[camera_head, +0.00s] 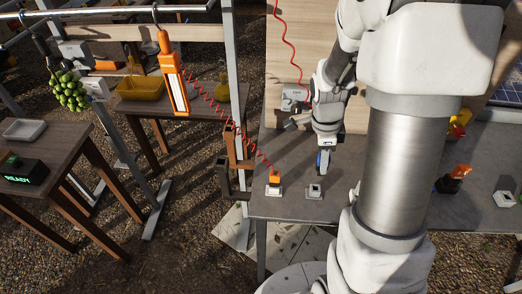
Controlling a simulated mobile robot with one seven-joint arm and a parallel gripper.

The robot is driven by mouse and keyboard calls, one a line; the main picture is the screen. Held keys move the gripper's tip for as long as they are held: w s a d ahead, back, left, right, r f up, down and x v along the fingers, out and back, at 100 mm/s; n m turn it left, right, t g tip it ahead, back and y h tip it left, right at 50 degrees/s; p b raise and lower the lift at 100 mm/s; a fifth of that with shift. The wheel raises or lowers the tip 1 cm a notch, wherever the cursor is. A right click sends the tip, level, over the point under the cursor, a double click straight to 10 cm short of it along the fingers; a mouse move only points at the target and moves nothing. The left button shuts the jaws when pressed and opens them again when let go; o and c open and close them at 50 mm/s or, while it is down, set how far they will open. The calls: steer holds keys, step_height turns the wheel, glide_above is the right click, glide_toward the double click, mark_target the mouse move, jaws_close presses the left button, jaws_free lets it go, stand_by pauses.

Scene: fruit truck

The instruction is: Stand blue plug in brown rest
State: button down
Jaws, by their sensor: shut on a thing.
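My gripper (324,165) points down above the grey table, at the middle of the picture. It is shut on the blue plug (320,160), of which only a narrow blue strip shows between the fingers. The plug appears to be held clear of the table, just behind a small pale socket block. A brown upright holder (231,145), which looks like the brown rest, stands by the metal post to the left of the table. It is apart from the gripper, and its opening is too small to make out.
The pale socket block (314,191) is near the table's front edge. An orange plug (274,177) with a red coiled cord (222,119) stands left of it. A darker holder (223,176) is below the brown one. My arm hides part of the grey table (285,206).

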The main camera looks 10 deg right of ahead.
steer(key=w+a+r+n+t+y+p, duration=0.1)
steer(key=w+a+r+n+p, duration=0.3)
steer(key=a+n, duration=0.7)
steer(key=w+a+r+n+p, duration=0.4)
steer(key=w+a+r+n, duration=0.4)
steer(key=w+a+n, duration=0.3)
steer(key=shift+w+n+t+y, duration=0.4)
steer(key=shift+w+n, duration=0.5)
steer(key=shift+n, duration=0.1)
steer(key=shift+a, duration=0.1)
steer(key=shift+f+b, duration=2)
steer(key=shift+f, duration=0.9)
steer(key=shift+f+b, duration=1.35)
steer(key=shift+f, duration=0.3)
steer(key=c, duration=0.6)
jaws_free()
